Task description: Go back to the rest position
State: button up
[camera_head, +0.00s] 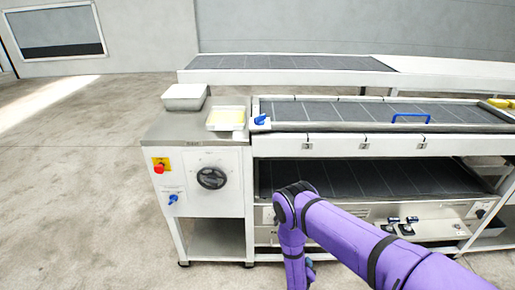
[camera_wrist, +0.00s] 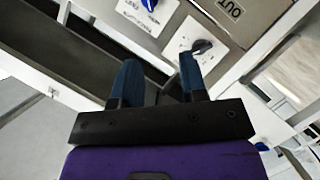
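My gripper (camera_wrist: 160,72) shows in the wrist view with its two blue fingers apart and nothing between them. In the head view my purple arm bends down in front of the roller sheeter (camera_head: 212,155), and only a small part of my gripper (camera_head: 309,270) shows beside the forearm at the bottom. The wrist view looks at the machine's white panels at a tilt, with a dark knob (camera_wrist: 202,46) beyond the fingers. I cannot tell from these frames whether the fingers touch anything, but there appears to be space around them.
A white container (camera_head: 185,92) and a tray with yellow contents (camera_head: 226,117) stand on the steel top. A handwheel (camera_head: 211,178) and a red button (camera_head: 158,169) are on the front panel. Belts and a blue handle (camera_head: 411,116) lie right. Floor at left is clear.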

jog(key=w+a+r+m+g+y, duration=0.1)
jog(key=w+a+r+m, duration=0.1)
jog(key=w+r, duration=0.75)
jog(key=w+a+r+m+g+y, duration=0.1)
jog(key=w+a+r, duration=0.35)
jog(key=r, duration=0.75)
jog(key=w+d+r+m+g+y, duration=0.1)
jog(key=d+r, duration=0.1)
jog(key=r, duration=1.3)
jog(key=w+d+r+g+y, duration=0.1)
jog(key=d+r+y, duration=0.1)
jog(key=r, duration=1.2)
jog(key=s+d+r+g, duration=0.1)
jog(key=s+d+r, duration=0.2)
jog(key=s+r, duration=0.7)
jog(key=s+d+r+g, duration=0.1)
jog(key=s+d+r, duration=0.3)
jog(key=s+r, duration=0.5)
jog(key=s+d+r+g, duration=0.1)
jog(key=s+d+r, duration=0.1)
jog(key=s, duration=0.6)
jog(key=s+d+r+m+g, duration=0.1)
jog(key=s+d+r, duration=0.1)
jog(key=s, duration=0.7)
jog(key=s+d+r+m, duration=0.1)
jog(key=s+d+r, duration=0.1)
jog(key=s, duration=0.6)
jog(key=shift+s+d+r+g+h, duration=0.35)
jog(key=shift+s+r+g+h, duration=0.05)
jog(key=shift+r, duration=0.5)
